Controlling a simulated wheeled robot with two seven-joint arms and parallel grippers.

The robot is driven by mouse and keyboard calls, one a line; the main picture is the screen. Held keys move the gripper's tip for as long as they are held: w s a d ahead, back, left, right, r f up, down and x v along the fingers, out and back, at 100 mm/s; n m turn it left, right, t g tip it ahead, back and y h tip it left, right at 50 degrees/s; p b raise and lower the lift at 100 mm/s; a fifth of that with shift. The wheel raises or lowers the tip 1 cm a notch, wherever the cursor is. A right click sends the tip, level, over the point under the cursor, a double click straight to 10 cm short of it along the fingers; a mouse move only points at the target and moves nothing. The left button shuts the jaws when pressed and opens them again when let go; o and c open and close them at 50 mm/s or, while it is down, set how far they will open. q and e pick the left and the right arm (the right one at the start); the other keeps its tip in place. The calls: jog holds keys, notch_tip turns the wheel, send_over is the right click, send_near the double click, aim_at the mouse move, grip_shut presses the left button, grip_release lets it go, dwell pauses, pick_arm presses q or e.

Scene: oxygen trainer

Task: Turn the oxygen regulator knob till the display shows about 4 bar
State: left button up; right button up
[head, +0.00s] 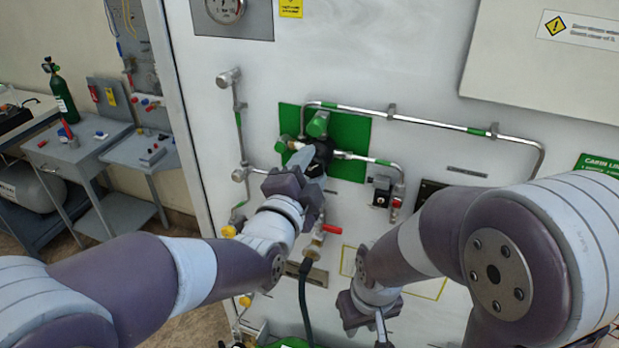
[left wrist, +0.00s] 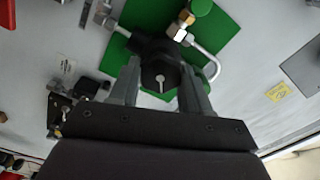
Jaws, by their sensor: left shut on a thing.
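The black regulator knob (head: 322,153) sits in front of the green square plate (head: 352,135) on the white wall panel. In the left wrist view the knob (left wrist: 160,72) has a pale pointer mark on its face, pointing down in the picture. My left gripper (head: 306,166) reaches up to it. In the left wrist view the left gripper's fingers (left wrist: 161,88) stand on either side of the knob, shut on it. My right gripper (head: 381,330) hangs low in front of the panel, away from the knob, its fingertips largely out of frame. I cannot read any bar value.
A round gauge (head: 225,8) is cut off at the top edge. Metal pipes (head: 430,121) run around the plate. A red-handled valve (head: 330,229) and a black hose (head: 304,290) are below. A dark panel (head: 427,191) is partly hidden by my right arm. Grey carts (head: 70,150) stand left.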

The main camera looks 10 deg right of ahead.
pick_arm(q)
jog(key=shift+f+m+b, duration=0.2)
jog(key=shift+m+b, duration=0.45)
jog(key=shift+m, duration=0.85)
jog(key=o, duration=1.1)
jog(key=shift+c, duration=0.2)
jog(key=shift+r, duration=0.15)
jog(key=shift+s, duration=0.1)
jog(key=shift+s+a, duration=0.2)
jog(key=shift+s, duration=0.05)
jog(key=b+v, duration=0.2)
jog(key=v, duration=1)
jog(key=shift+b, duration=0.3)
